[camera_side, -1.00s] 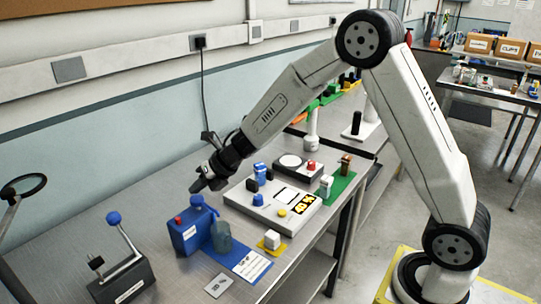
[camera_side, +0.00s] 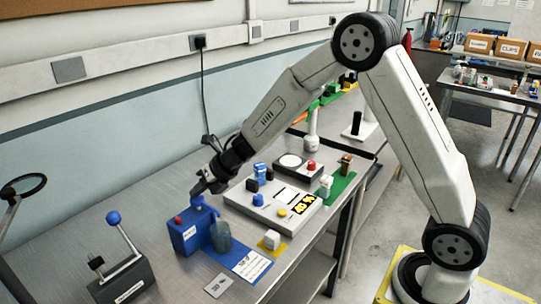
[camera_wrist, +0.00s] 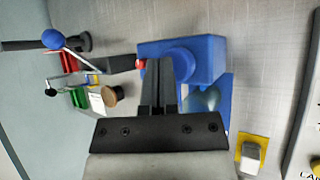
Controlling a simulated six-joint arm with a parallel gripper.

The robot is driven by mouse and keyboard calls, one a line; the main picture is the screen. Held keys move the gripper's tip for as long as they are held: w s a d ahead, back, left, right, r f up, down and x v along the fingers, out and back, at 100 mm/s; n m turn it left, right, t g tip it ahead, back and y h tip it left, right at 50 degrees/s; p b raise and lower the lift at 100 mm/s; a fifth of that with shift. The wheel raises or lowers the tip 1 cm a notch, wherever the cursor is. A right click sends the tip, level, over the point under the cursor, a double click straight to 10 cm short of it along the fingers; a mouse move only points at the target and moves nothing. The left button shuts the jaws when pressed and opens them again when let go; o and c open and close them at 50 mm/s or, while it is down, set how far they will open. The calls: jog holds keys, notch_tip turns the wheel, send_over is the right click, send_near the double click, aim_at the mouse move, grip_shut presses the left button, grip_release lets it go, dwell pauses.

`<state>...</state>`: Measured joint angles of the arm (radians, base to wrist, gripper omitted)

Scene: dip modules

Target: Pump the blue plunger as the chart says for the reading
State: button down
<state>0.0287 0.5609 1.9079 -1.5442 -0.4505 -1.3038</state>
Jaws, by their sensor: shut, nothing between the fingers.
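The blue pump box (camera_side: 183,238) stands on the metal bench, with the blue plunger (camera_side: 197,201) on its top. My gripper (camera_side: 197,191) is shut and empty, its fingertips right at the plunger; I cannot tell whether they touch it. In the wrist view, the shut fingers (camera_wrist: 158,82) lie over the blue box (camera_wrist: 208,55) and partly hide the plunger (camera_wrist: 178,62). A blue-grey cup (camera_side: 221,238) stands beside the box. A white chart card (camera_side: 251,266) lies on the blue mat; its print is too small to read. An orange display (camera_side: 304,205) appears to show 40 %.
The grey panel (camera_side: 262,212) with the display, knobs and buttons is right of the pump. A black box with a blue-balled lever (camera_side: 125,275) stands at left. A white block (camera_side: 271,239) sits on a yellow pad. Bare bench lies behind the pump.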

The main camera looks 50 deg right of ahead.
aim_at(200, 199)
jog(key=shift+f, duration=0.9)
dwell(1.3)
jog(key=shift+r, duration=1.4)
jog(key=shift+r, duration=0.1)
jog(key=shift+r, duration=2.4)
jog(key=shift+r, duration=0.15)
dwell(0.7)
notch_tip(200, 199, up, 4)
jog(key=shift+f, duration=0.2)
jog(key=shift+f, duration=0.15)
dwell(0.3)
